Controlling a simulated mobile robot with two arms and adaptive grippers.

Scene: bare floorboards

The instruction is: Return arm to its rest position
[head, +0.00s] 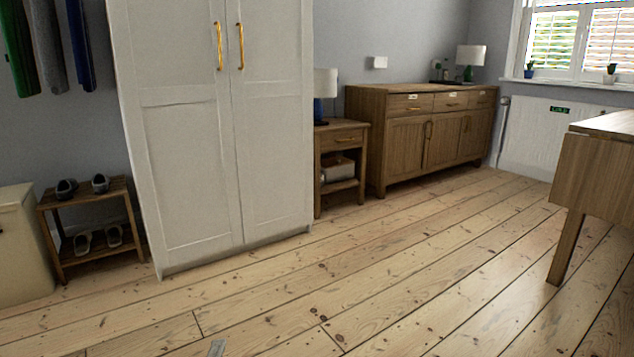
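Neither of my grippers can be made out in the head view, and no arm reaches into the room.
A white wardrobe (190,150) with closed doors stands left of centre. A shoe rack (88,195) and beige bin (22,245) are left of it. A nightstand (340,140) and wooden sideboard (400,140) stand behind. A wooden table (600,170) is at right. The floorboards (380,270) are clear.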

